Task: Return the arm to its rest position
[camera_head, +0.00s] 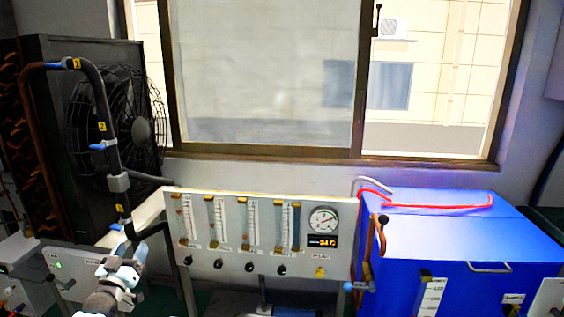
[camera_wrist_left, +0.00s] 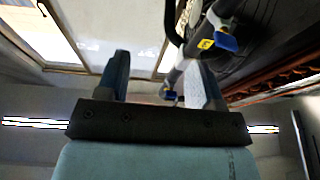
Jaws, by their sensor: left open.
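My left arm comes in at the lower left of the head view. Its left gripper (camera_head: 122,260) is in front of the lower end of a black pipe (camera_head: 108,125) with yellow number tags and blue valve handles. In the left wrist view the two fingers of the left gripper (camera_wrist_left: 160,80) stand apart. The pipe (camera_wrist_left: 190,70) passes behind them, and a small blue handle shows in the gap. I see nothing held between the fingers. I cannot tell whether the gripper touches the pipe. My right gripper is not in view.
A panel (camera_head: 270,203) with flow tubes, a round gauge and knobs stands right of my gripper. A blue box (camera_head: 460,240) with a red tube is further right. A black fan (camera_head: 140,130) is behind the pipe. A window (camera_head: 270,80) fills the back wall.

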